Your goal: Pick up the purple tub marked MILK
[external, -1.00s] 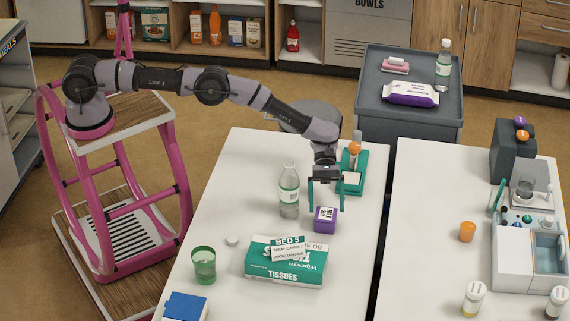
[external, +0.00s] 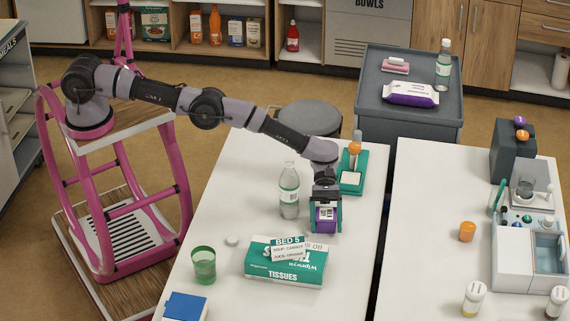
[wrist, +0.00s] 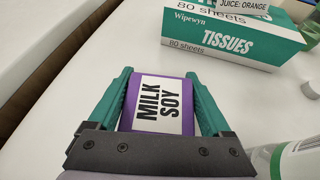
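The purple tub (external: 325,222) stands on the white table. In the wrist view its white label reads MILK SOY, on the purple tub (wrist: 124,120). My gripper (external: 325,212) is down over the tub, pointing downward. Its green fingers are on either side of the tub in both views. My gripper in the wrist view (wrist: 157,80) looks open about as wide as before, with the fingers very close to the tub's sides. Whether they touch it is hard to see.
A clear bottle (external: 289,192) with a green-and-white label stands close to the left of my gripper. A tissue box (external: 284,271) with cards on it lies in front. A green stand (external: 352,181) is behind. A green cup (external: 203,265) stands at left.

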